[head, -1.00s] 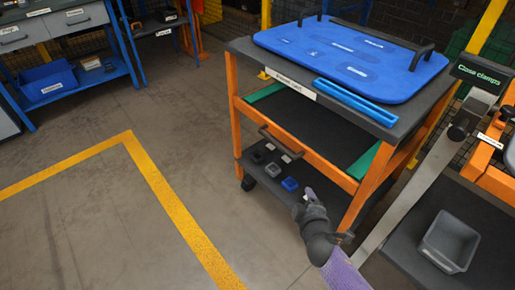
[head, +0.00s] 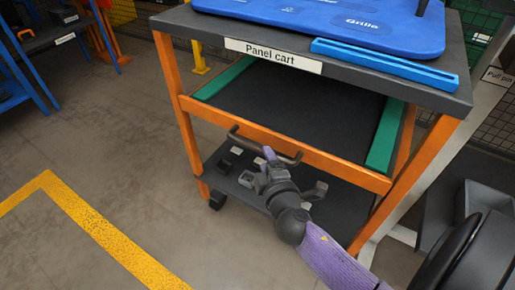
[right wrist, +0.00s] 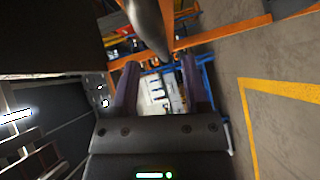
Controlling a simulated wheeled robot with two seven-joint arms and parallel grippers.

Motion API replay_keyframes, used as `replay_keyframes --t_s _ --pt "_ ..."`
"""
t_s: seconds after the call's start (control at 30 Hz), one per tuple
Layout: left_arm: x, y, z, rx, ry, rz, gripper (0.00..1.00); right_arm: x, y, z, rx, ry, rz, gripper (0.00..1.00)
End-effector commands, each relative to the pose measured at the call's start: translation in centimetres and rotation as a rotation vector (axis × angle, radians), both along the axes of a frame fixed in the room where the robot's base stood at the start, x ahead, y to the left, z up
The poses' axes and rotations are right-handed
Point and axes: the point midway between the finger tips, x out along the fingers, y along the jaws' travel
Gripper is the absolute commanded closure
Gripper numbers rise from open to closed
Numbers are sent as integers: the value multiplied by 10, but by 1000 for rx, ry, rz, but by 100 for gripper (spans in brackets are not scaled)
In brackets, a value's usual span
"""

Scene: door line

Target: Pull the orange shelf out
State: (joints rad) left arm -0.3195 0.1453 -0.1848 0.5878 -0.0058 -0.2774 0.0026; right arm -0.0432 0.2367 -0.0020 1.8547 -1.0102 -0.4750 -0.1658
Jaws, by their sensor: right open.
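The orange shelf (head: 340,172) is the middle level of the panel cart (head: 165,80). It has an orange front bar, a dark bed and green side strips. Its front looks about level with the cart's front legs. A dark bar handle (head: 240,138) sticks out from the front. My right gripper (head: 267,158) has purple fingers and is at the handle's right half, open and empty. In the right wrist view the spread fingers (right wrist: 158,80) have a dark rounded bar, apparently the handle (right wrist: 148,25), just beyond them. Contact cannot be told. My left gripper is not in view.
A blue panel (head: 330,20) and a blue tray (head: 385,62) lie on the cart's top. Several small blocks sit on the lower shelf (head: 235,180). Open floor with a yellow line (head: 100,235) lies left of the cart. A blue bench (head: 20,75) stands further back left.

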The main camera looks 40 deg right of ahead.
Motion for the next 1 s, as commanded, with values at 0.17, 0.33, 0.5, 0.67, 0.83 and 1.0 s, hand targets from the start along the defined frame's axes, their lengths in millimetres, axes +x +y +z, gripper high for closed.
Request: replay_keyframes --t_s 0.17,0.33,0.5,0.67,0.83,1.0 --pt "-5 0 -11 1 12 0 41 31 -12 -8 0 1 1 42" --pt "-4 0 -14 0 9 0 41 42 -17 -8 1 2 0 42" --pt "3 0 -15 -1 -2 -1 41 43 -17 -7 2 1 0 42" --pt "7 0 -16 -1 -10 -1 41 43 -17 -7 2 1 0 56" --pt "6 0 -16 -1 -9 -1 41 43 -17 -8 2 1 0 92" --pt "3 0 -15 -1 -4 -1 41 43 -17 -8 2 1 0 100"
